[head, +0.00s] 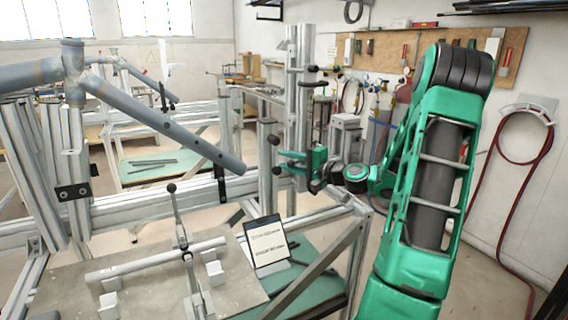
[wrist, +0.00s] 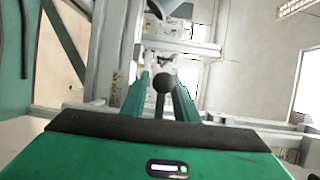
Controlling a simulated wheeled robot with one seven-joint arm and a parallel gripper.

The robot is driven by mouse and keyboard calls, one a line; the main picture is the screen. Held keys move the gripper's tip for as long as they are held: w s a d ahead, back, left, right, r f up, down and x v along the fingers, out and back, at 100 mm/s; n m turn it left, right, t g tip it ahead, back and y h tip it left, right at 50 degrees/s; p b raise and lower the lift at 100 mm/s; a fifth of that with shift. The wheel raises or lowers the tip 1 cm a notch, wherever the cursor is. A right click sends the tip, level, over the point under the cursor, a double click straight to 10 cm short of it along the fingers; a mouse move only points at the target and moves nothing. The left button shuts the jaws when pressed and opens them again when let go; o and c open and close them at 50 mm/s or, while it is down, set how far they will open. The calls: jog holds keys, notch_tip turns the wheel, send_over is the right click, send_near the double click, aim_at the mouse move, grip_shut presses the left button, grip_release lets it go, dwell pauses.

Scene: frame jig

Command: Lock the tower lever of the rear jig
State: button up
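A grey upright tower (head: 297,85) stands at the right end of the jig's long metal beam (head: 150,205). Small levers with black ball knobs (head: 273,139) show along it. My gripper (head: 283,163) is at the tower's lower part, its green fingers apart and pointing left. In the wrist view a round black knob (wrist: 163,82) sits centred between the tips of my gripper (wrist: 162,90). I cannot tell whether the fingers touch it.
Grey frame tubes (head: 165,125) are mounted on the jig at left. A grey plate (head: 140,275) with a clamped tube and upright lever lies in front. A printed card (head: 266,243) stands beside it. My arm fills the right side. More jigs stand behind.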

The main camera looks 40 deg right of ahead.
grip_shut()
jog(key=shift+a+f, duration=0.15)
jog(key=shift+f, duration=0.05)
dwell(1.1)
